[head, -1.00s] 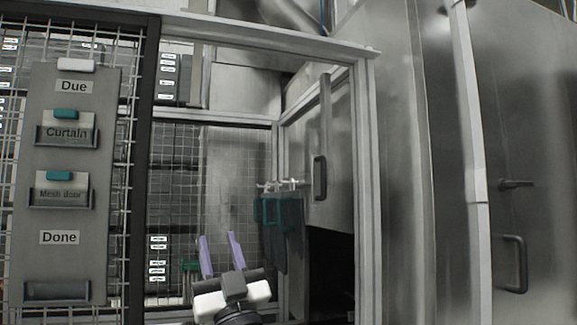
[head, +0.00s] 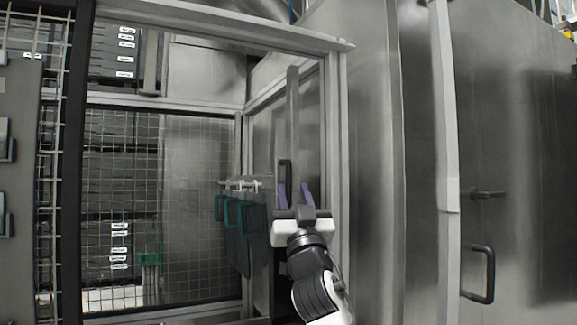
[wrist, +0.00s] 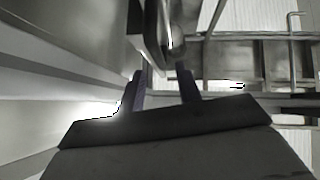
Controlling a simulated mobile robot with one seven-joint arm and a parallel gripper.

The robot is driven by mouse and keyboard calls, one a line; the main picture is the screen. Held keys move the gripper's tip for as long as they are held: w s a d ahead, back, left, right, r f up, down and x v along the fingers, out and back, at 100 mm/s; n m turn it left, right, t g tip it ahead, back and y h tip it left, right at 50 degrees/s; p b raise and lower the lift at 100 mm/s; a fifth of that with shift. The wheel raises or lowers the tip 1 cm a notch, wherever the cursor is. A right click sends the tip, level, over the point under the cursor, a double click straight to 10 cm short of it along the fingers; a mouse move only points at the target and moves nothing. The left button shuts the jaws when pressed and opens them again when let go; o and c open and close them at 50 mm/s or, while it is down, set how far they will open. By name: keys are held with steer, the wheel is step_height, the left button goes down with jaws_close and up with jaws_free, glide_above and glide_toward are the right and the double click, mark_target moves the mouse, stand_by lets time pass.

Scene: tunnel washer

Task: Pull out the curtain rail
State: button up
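In the head view, a dark D-shaped handle (head: 286,172) is on the grey metal panel inside the framed bay, beneath a tall vertical bar (head: 293,110). I cannot tell for certain which part is the curtain rail. My gripper (head: 294,192), with two purple fingers, is open just below and in front of the handle. In the wrist view, my gripper (wrist: 164,75) is open and empty between its fingers. A rounded metal bar (wrist: 152,35), perhaps the handle, lies just beyond the fingertips. Whether they touch it is unclear.
A short peg rail (head: 240,184) carries several dark green-topped hanging items (head: 232,212) left of my gripper. The bay's right post (head: 337,150) stands close on the right. Wire mesh (head: 185,210) closes the left side. Steel doors with another handle (head: 478,275) stand further right.

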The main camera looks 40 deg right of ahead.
mark_target(290, 180)
steer(key=p+x, duration=0.2)
steer(key=x, duration=0.3)
steer(key=shift+w+r, duration=0.2)
jaws_close()
